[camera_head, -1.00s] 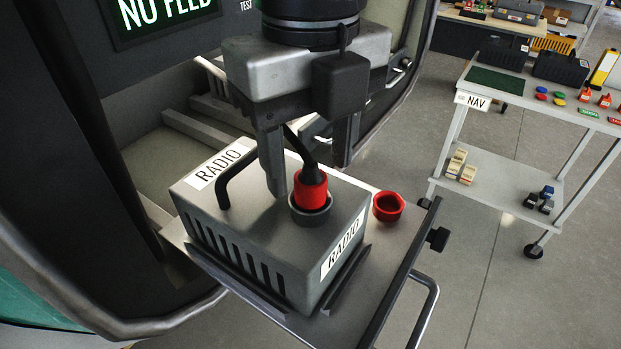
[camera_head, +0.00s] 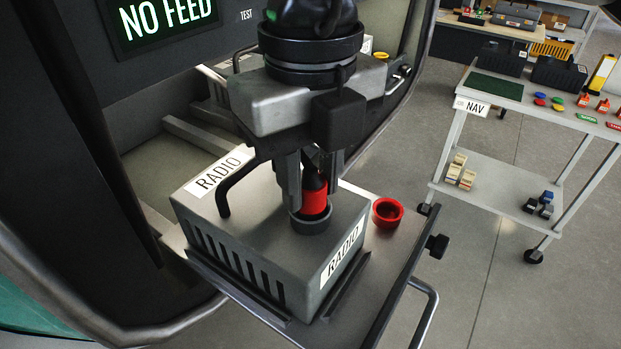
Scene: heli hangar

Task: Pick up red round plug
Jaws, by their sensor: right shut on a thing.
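The red round plug (camera_head: 314,202) stands upright at the grey round socket (camera_head: 311,222) on top of the radio box (camera_head: 262,225). Its upper part is dark and partly hidden between the fingers. My right gripper (camera_head: 312,190) comes down from above, with one finger on each side of the plug, and is shut on it. Whether the plug's lower end is inside the socket ring is hard to tell, though its base sits within the ring's outline. My left gripper does not show.
A NAV cart (camera_head: 470,107) with small parts stands at right. Open floor lies between.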

